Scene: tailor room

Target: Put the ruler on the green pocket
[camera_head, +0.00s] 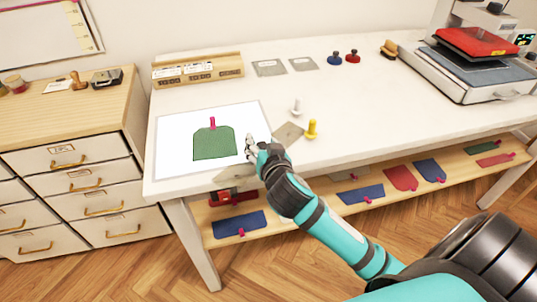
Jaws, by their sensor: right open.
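The green pocket (214,146) lies flat on a white sheet (171,163) at the left of the white table, with a pink tab at its top edge. My right gripper (250,145) is just right of the pocket, over the sheet's right edge, open with no object visible between its fingers. I cannot clearly make out the ruler. A pale flat strip (232,173) near the table's front edge, left of my right wrist, may be it. A flat grey-tan piece (288,132) lies right of the gripper, partly hidden by it. My left gripper is out of view.
A white peg (296,107) and a yellow peg (312,129) stand right of the gripper. A wooden rack (198,72), stamps and a heat press (470,65) are farther back. The lower shelf (290,204) holds several coloured pockets. The table's middle right is clear.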

